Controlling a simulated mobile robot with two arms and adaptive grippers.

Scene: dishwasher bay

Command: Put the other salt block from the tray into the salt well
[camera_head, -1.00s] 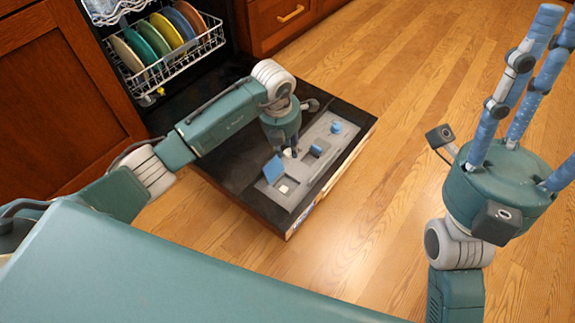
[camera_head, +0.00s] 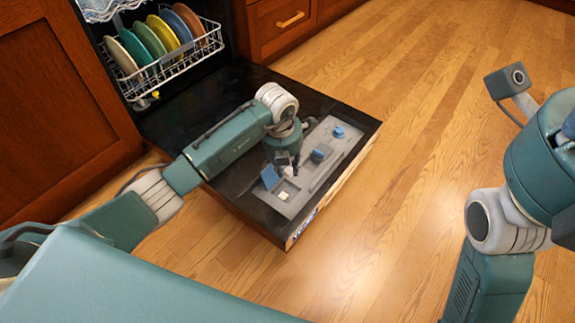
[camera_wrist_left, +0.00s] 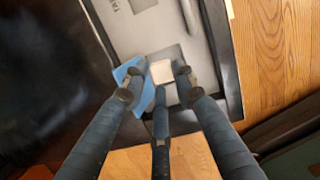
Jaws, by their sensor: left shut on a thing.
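My left gripper (camera_head: 289,168) is over the grey panel (camera_head: 312,180) on the open dishwasher door. In the left wrist view its three fingers close around a small white salt block (camera_wrist_left: 163,71). A raised blue lid (camera_head: 270,177) stands beside a square opening (camera_head: 284,196) with something pale in it. The lid also shows in the left wrist view (camera_wrist_left: 133,82), close to the left finger. I cannot tell the gap between the held block and the panel. My right gripper (camera_head: 550,150) is cut by the right edge; its fingertips are out of frame.
Another blue part (camera_head: 320,153) and a blue cap (camera_head: 338,131) sit farther along the panel. The rack (camera_head: 175,68) behind holds several coloured plates. A wooden cabinet (camera_head: 60,110) stands at left. The wooden floor (camera_head: 440,110) to the right is clear.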

